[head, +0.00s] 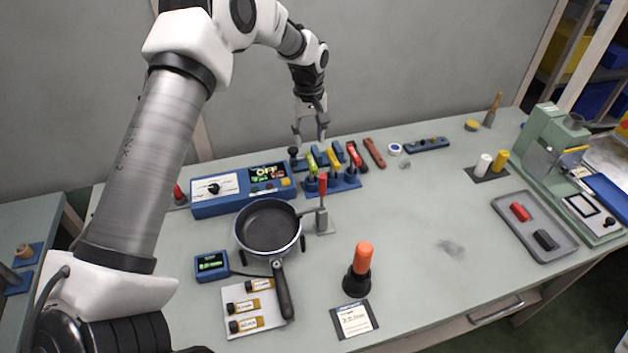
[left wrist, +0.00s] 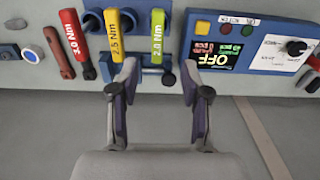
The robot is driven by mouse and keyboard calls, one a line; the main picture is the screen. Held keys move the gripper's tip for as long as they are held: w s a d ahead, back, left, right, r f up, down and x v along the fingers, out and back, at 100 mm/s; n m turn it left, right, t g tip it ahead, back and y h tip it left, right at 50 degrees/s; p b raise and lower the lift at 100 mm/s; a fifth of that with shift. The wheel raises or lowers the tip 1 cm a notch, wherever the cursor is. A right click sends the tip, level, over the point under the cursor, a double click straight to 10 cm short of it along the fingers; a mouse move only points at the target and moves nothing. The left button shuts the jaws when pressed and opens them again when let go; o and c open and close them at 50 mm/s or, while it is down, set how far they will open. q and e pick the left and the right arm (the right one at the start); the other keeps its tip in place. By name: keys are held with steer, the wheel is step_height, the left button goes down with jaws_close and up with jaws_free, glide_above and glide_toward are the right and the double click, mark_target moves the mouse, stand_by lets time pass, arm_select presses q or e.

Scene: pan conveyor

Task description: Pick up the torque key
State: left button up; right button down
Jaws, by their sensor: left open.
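Several torque keys stand in a blue rack (head: 345,184) at the back of the bench. A green one (left wrist: 157,38) is marked 2.0 Nm, a yellow one (left wrist: 117,36) 2.5 Nm, and a red one (left wrist: 73,34) has a Nm label. My left gripper (head: 309,140) is open and empty behind and above the rack. In the left wrist view, the green key lies ahead between the fingertips (left wrist: 160,68). My right gripper is not in view.
A blue control box (head: 228,206) is left of the rack. A brown-red tool (head: 374,152) lies to its right. A pan (head: 268,228) and an orange-handled tool (head: 362,262) are in front. A grey tray (head: 510,237) is at right; the bench between is mostly clear.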

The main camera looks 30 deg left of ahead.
mark_target(312, 160)
arm_select(q)
steer(key=f+p, duration=0.1)
steer(key=f, duration=0.1)
steer(key=f+p, duration=0.1)
steer(key=f, duration=0.2)
steer(key=f+p, duration=0.1)
steer(key=f, duration=0.2)
steer(key=shift+d+f, duration=0.15)
steer(key=shift+d, duration=0.15)
steer(key=shift+f, duration=0.2)
steer(key=shift+r, duration=0.1)
jaws_close()
